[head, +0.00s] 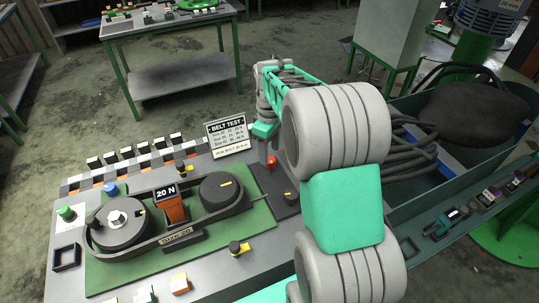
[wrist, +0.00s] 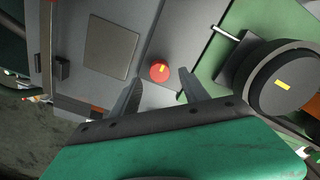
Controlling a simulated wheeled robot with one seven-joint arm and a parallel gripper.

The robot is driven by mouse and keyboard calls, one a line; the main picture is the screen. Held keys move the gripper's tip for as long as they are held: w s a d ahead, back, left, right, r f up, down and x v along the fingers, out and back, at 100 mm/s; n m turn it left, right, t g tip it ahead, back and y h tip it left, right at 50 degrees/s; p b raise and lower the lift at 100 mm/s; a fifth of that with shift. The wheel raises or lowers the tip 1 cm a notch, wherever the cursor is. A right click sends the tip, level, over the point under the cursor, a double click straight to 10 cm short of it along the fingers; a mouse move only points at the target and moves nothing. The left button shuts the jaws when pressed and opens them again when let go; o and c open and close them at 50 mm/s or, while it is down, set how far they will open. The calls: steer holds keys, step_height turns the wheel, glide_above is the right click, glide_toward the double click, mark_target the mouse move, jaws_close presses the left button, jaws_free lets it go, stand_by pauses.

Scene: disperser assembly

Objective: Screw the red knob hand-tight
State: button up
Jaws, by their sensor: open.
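The red knob (head: 271,161) stands on a dark grey plate near the middle of the bench. In the wrist view the red knob (wrist: 159,70) is round with a yellow mark on top. My gripper (wrist: 159,77) is open, and the knob appears between its two fingertips, apart from both. How far the fingertips are above the knob cannot be told. In the head view my gripper (head: 267,147) is just above and behind the knob, its fingers small and partly hidden.
A green board (head: 262,220) carries two dark pulleys with a belt and a "20 N" gauge (head: 166,191). A "BELT TEST" sign (head: 226,133) stands left of my gripper. Another dark knob (head: 291,198) sits close in front. A deep grey bin (head: 425,185) lies right.

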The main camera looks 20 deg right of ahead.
mark_target(270, 159)
steer(key=shift+f, duration=1.85)
jaws_close()
